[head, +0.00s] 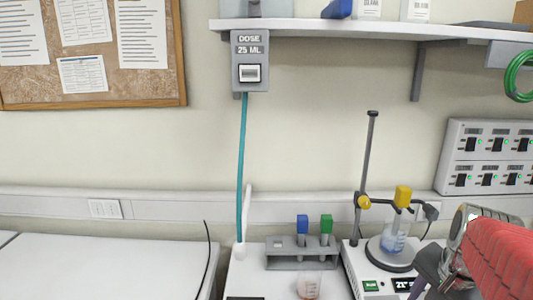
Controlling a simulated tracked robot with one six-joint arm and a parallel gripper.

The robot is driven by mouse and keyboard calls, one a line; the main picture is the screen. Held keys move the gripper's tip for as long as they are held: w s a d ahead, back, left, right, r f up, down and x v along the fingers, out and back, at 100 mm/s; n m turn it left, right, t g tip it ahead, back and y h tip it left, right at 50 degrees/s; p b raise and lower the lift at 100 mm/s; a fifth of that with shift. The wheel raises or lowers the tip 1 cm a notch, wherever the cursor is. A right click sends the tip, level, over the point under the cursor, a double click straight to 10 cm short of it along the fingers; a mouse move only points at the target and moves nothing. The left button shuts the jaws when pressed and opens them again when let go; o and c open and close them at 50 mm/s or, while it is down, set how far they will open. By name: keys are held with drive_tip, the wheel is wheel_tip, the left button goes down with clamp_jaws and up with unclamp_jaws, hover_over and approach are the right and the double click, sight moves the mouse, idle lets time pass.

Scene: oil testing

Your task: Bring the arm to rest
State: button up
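My arm, with a red ribbed sleeve, enters the head view at the lower right edge. My gripper (428,275) shows only in part, as grey parts in front of the sleeve at the bottom right. Its fingertips are not clear, so I cannot tell whether it is open or shut, or whether it holds anything. It is just right of the stirrer's display in the picture.
A hotplate stirrer (358,274) bears a flask (394,238) with blue liquid and a yellow top beside a stand rod (368,170). Left are a rack (282,262) with blue- and green-capped tubes, a beaker (309,288) and a dose dispenser (250,62). The left bench (110,270) is clear.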

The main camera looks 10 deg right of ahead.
drive_tip(key=s+a+n+t+y, duration=0.1)
drive_tip(key=s+a+n, duration=0.3)
drive_tip(key=a+n, duration=1)
drive_tip(key=a+t, duration=0.1)
drive_tip(key=a, duration=0.6)
drive_tip(key=shift+s+a+r+t, duration=0.15)
drive_tip(key=shift+a+r+t, duration=0.05)
drive_tip(key=shift+t, duration=0.1)
